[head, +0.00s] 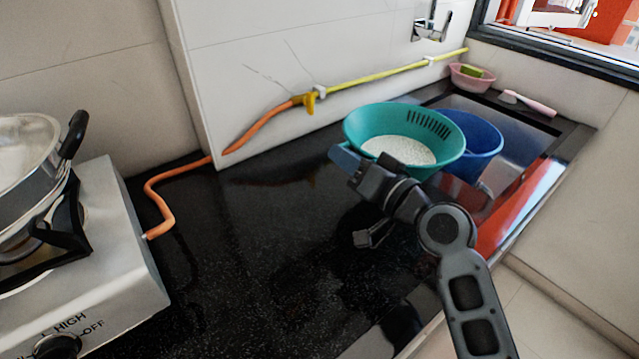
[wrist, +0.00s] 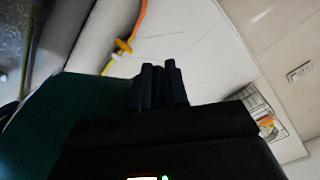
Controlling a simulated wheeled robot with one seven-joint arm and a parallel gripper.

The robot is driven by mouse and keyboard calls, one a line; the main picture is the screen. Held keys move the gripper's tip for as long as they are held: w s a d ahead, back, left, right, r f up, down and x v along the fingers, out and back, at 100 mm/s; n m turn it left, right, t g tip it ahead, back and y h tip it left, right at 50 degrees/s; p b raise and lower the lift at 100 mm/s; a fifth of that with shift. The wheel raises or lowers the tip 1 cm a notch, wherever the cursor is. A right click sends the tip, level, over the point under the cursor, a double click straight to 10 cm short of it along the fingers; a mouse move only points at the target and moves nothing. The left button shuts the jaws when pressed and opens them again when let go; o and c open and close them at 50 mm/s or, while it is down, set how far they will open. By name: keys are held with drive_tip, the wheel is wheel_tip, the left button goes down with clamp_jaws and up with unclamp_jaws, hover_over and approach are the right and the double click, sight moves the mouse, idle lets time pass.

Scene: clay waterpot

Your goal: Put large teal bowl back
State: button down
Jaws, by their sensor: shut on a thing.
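The large teal bowl (head: 378,122), with slots along one inner side, holds a bed of white grains. It is at the right of the counter in the head view, in front of a blue tub. My gripper (head: 346,160) is at the bowl's near left side, shut on its edge. The fingers are partly hidden by the wrist. In the wrist view, the fingers (wrist: 158,86) are close together, with the dark teal wall of the bowl (wrist: 75,115) filling the left. Whether the bowl's base touches the counter is hidden.
The blue tub (head: 478,135) is in the sink area. A pink bowl (head: 470,79) with a sponge and a pink-handled brush (head: 530,103) are behind. A gas stove (head: 110,240) with a steel pot (head: 30,160) is at left. The black counter's middle (head: 260,220) is clear.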

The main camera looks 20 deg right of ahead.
drive_tip(key=a+f, duration=0.1)
drive_tip(key=f, duration=0.1)
drive_tip(key=w+a+f, duration=0.1)
drive_tip(key=a+f, duration=0.1)
drive_tip(key=w+a+f, duration=0.1)
drive_tip(key=f, duration=0.2)
drive_tip(key=shift+w+a+b, duration=0.15)
drive_tip(key=shift+w+b, duration=0.05)
drive_tip(key=shift+b, duration=0.15)
drive_tip(key=c, duration=1.1)
unclamp_jaws()
drive_tip(key=shift+s, duration=0.15)
drive_tip(key=b+v, duration=0.2)
drive_tip(key=v, duration=0.8)
drive_tip(key=shift+s, duration=0.3)
drive_tip(key=shift+s+d, duration=0.3)
drive_tip(key=shift+s, duration=0.25)
